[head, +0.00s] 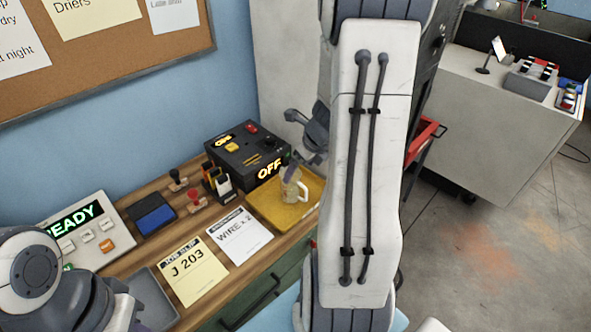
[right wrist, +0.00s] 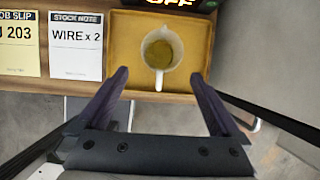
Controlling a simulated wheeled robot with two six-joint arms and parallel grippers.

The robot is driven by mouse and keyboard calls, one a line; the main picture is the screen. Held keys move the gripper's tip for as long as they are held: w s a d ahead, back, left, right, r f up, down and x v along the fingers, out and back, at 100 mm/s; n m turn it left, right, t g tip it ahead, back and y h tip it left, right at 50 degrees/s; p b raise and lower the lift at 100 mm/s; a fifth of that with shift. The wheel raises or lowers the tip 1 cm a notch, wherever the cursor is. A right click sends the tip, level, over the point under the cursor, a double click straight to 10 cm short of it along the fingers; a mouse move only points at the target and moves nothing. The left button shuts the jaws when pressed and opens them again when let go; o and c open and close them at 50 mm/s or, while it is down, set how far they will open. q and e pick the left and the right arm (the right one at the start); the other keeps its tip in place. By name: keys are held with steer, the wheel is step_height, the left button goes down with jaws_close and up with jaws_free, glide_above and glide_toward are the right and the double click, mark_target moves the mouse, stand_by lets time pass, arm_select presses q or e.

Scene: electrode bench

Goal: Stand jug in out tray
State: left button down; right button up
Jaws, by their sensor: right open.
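A pale, clear jug (head: 290,190) with yellowish contents stands upright in a yellow tray (head: 262,212). In the right wrist view the jug (right wrist: 162,50) is seen from above, its white handle towards me, inside the tray (right wrist: 125,60). My right gripper (right wrist: 159,74) is open, its two dark purple fingers apart on either side of the handle. I see no contact with the jug. In the head view my right arm hides the area right of the tray. My left arm is at the lower left; its fingers do not show clearly. Neither tray's label is readable.
A black box (head: 245,155) with a lit OFF sign stands behind the yellow tray. Paper notes (head: 187,270) lie to its left. A grey tray (head: 150,298) is near the front left, beside a panel reading READY (head: 85,235). Stamps and a blue pad (head: 154,219) sit farther back.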

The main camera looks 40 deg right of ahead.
steer(key=shift+v, duration=0.85)
steer(key=s+a+r+n+g+y, duration=0.1)
steer(key=a+r+n+y, duration=0.1)
steer(key=a+n, duration=1)
steer(key=s+a+r+n+g+y, duration=0.1)
steer(key=a+r+n, duration=0.2)
steer(key=a+n, duration=0.8)
steer(key=s+a+r+n+g+h, duration=0.2)
steer(key=s+a+n, duration=0.9)
steer(key=n, duration=0.8)
steer(key=s, duration=0.3)
steer(key=shift+s+a+r+g, duration=0.15)
steer(key=shift+s+r+g, duration=0.05)
steer(key=shift+s+g, duration=0.1)
steer(key=shift+w+f, duration=0.1)
steer(key=shift+f, duration=0.3)
